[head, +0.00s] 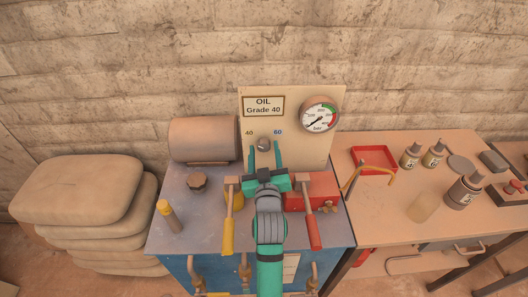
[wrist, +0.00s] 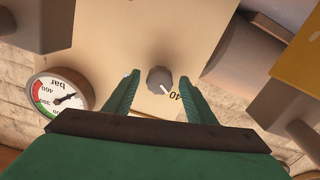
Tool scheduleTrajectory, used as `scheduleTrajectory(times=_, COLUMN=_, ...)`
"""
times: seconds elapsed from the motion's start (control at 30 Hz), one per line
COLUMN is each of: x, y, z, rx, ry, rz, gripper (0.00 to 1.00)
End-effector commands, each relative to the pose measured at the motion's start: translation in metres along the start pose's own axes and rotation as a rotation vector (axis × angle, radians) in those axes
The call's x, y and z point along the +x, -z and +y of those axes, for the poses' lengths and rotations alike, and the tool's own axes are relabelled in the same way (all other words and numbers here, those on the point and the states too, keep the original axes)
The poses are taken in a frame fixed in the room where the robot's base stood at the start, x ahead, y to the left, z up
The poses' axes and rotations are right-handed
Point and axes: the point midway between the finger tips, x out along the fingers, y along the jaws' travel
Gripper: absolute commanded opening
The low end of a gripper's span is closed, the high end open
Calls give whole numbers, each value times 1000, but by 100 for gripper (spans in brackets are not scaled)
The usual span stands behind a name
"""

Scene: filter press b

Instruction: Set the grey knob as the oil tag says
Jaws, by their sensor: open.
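The grey knob (head: 264,143) sits on the cream panel (head: 290,152) below the oil tag (head: 263,106), which reads "OIL Grade 40". The panel is marked 40 at the knob's upper left and 60 at its upper right. In the wrist view, which is upside down, a white mark on the knob (wrist: 157,78) points toward the 40. My gripper (head: 265,152) is open in front of the panel. Its teal fingers stand on either side of the knob, with visible gaps in the wrist view. Whether the fingertips reach the knob's depth is unclear.
A pressure gauge (head: 319,115) is at the panel's right. Yellow (head: 228,217) and red (head: 313,232) levers flank my wrist. The side table (head: 400,222) holds bottles and a red tray (head: 374,152).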

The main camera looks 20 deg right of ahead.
Motion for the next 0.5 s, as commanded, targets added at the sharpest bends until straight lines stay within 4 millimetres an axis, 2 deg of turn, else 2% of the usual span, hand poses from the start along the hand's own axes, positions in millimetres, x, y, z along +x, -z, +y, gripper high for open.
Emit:
scheduleTrajectory(times=0.17, x=-13, y=0, z=0, rx=0, ry=0, rz=0, gripper=50)
scheduleTrajectory(times=0.5, x=-74, y=-1, z=-1, rx=0, ry=2, rz=-2, gripper=50)
